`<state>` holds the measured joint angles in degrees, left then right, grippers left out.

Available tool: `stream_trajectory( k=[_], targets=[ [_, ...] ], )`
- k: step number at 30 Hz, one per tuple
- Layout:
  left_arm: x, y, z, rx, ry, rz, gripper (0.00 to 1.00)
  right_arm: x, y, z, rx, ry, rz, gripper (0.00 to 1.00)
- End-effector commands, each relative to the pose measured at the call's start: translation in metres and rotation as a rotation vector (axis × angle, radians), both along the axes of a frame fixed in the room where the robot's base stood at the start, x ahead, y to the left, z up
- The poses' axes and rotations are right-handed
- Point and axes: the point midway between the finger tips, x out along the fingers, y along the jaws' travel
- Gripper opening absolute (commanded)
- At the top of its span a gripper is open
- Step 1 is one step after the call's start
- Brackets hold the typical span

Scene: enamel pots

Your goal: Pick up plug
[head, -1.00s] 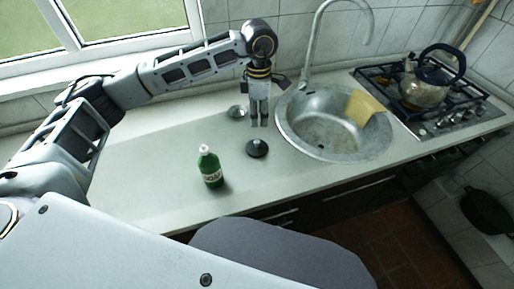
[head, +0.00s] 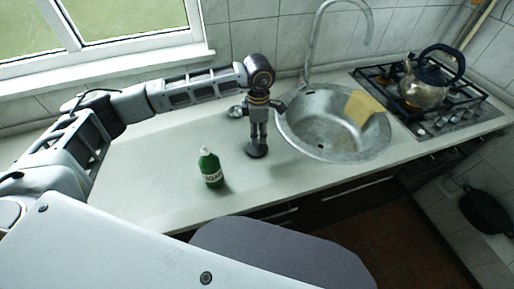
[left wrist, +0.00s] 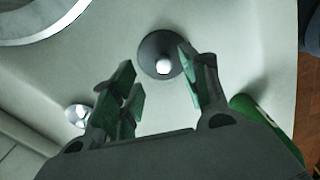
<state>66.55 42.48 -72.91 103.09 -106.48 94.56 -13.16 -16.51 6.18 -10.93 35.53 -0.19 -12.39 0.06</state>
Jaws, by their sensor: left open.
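The plug (head: 256,152) is a dark round disc lying on the counter left of the sink. The left wrist view shows it whole, with a pale knob on top (left wrist: 158,45). My left gripper (head: 258,138) points down over the plug and partly covers it in the head view. In the left wrist view the gripper (left wrist: 160,70) is open, with green-padded fingers apart and nothing between them. The plug lies just beyond the fingertips, nearer the right finger. I cannot tell the exact height of the fingertips above it. My right gripper is not in view.
A green soap bottle (head: 211,168) stands left of the plug, close to the gripper. A small metal strainer (head: 236,111) lies behind. The metal sink (head: 325,142) with a yellow cloth (head: 364,106) is at right, then a stove with a kettle (head: 425,92). The left counter is clear.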

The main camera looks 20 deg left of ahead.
Motion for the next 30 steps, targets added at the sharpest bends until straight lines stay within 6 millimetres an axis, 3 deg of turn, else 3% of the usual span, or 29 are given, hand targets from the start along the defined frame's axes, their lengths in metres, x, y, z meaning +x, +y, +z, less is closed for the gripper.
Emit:
stream_trajectory(
  k=[8,21,30],
  targets=[
    [-0.002,0.0,-0.008,-0.001,0.002,0.0,0.45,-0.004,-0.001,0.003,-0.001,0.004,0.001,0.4],
    [-0.005,0.001,-0.05,0.0,0.001,0.001,0.45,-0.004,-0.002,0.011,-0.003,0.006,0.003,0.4],
    [-0.005,0.001,-0.052,-0.001,0.0,0.0,0.45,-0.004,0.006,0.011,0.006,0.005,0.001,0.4]
  ],
)
